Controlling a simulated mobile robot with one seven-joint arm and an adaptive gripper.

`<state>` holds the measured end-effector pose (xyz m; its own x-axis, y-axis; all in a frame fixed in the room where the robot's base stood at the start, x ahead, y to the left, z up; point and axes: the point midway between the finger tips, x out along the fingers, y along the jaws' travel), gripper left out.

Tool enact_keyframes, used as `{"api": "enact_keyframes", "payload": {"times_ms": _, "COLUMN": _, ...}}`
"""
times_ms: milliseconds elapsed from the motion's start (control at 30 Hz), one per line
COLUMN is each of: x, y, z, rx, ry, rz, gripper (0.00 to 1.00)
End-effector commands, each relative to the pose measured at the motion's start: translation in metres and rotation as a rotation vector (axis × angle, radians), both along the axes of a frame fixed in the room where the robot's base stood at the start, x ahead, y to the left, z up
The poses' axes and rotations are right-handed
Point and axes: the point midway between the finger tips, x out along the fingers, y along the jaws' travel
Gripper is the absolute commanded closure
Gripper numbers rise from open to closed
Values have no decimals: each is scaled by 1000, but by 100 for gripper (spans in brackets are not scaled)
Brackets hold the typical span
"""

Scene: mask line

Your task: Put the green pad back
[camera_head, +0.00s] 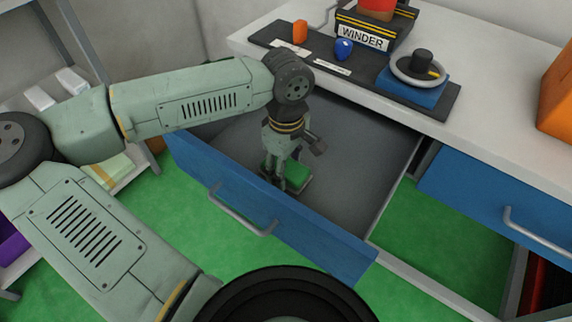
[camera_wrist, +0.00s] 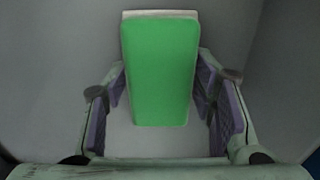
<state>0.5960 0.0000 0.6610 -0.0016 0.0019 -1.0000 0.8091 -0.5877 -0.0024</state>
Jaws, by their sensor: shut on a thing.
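The green pad (camera_head: 293,173) is a small block with a green top and a pale underside. It is inside the open blue-fronted drawer (camera_head: 340,243). My gripper (camera_head: 285,180) reaches down into the drawer and is shut on the pad. In the wrist view the pad (camera_wrist: 160,70) sits between the two fingers of my gripper (camera_wrist: 163,95), with the grey drawer floor behind it. I cannot tell whether the pad touches the drawer floor.
The white counter (camera_head: 480,130) behind holds a black strip (camera_head: 433,102) with an orange piece (camera_head: 300,31), a blue piece (camera_head: 343,49) and a blue block (camera_head: 412,93) with a ring. A "WINDER" box (camera_head: 361,37) stands behind. Another blue drawer (camera_head: 470,190) is at right.

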Motion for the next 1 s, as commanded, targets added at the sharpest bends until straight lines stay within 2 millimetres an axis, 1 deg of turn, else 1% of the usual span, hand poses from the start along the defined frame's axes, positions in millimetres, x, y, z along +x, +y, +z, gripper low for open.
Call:
{"api": "enact_keyframes", "payload": {"times_ms": 200, "x": 0, "y": 0, "z": -4, "rx": 0, "ry": 0, "rz": 0, "gripper": 75}}
{"api": "enact_keyframes", "payload": {"times_ms": 233, "x": 0, "y": 0, "z": -4, "rx": 0, "ry": 0, "rz": 0, "gripper": 48}}
{"api": "enact_keyframes", "payload": {"times_ms": 500, "x": 0, "y": 0, "z": -2, "rx": 0, "ry": 0, "rz": 0, "gripper": 30}}
{"api": "enact_keyframes", "payload": {"times_ms": 533, "x": 0, "y": 0, "z": -2, "rx": 0, "ry": 0, "rz": 0, "gripper": 29}}
{"api": "enact_keyframes", "payload": {"times_ms": 833, "x": 0, "y": 0, "z": -1, "rx": -1, "ry": 1, "rz": 0, "gripper": 29}}
{"api": "enact_keyframes", "payload": {"times_ms": 967, "x": 1, "y": 0, "z": 6, "rx": 0, "ry": -1, "rz": 1, "gripper": 29}}
{"api": "enact_keyframes", "payload": {"times_ms": 1000, "x": 1, "y": 0, "z": 12, "rx": 0, "ry": -2, "rz": 1, "gripper": 29}}
